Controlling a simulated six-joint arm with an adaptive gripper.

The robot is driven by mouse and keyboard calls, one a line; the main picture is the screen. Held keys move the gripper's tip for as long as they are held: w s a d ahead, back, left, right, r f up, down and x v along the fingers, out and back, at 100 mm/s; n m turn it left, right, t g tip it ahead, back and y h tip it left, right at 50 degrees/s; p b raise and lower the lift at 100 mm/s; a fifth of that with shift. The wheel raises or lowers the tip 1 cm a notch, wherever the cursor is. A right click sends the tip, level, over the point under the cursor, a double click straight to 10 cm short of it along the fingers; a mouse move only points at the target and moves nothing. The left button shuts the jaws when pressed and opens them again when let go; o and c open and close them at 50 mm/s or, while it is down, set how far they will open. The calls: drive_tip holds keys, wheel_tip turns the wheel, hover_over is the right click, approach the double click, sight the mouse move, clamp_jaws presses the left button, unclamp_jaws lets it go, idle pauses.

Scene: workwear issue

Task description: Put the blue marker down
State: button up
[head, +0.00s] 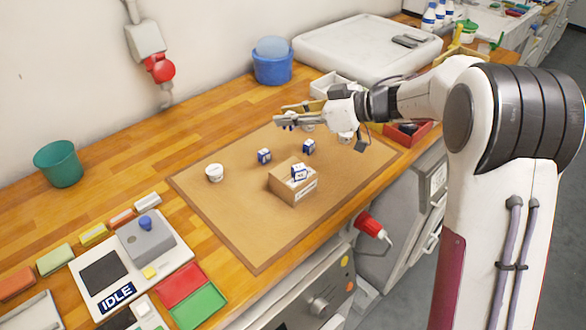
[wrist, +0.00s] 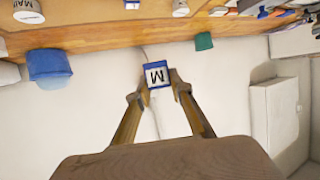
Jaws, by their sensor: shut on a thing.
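A small white block with blue edges and a letter M, the blue marker (wrist: 157,74), is between the two fingertips of my gripper (wrist: 161,88) in the wrist view. My gripper is shut on it. In the head view my gripper (head: 281,114) is over the far part of the brown mat (head: 235,215), with the marker (head: 289,123) partly hidden at its fingers. Similar blue-and-white blocks stand on the mat, one at the left (head: 264,156) and one at the right (head: 309,147). A third block (head: 299,171) is on top of a cardboard box (head: 288,187).
A white cup (head: 214,173) stands at the mat's left, and other white cups are near my gripper. A blue bucket (head: 272,65) and a white tray (head: 325,84) are behind. A panel reading IDLE (head: 117,297) lies front left. The mat's near left part is clear.

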hover_over(290, 159)
drive_tip(key=shift+f, duration=3.15)
drive_tip(key=shift+f, duration=1.9)
drive_tip(key=shift+f, duration=0.1)
drive_tip(key=o, duration=0.7)
drive_tip(key=v, duration=1.2)
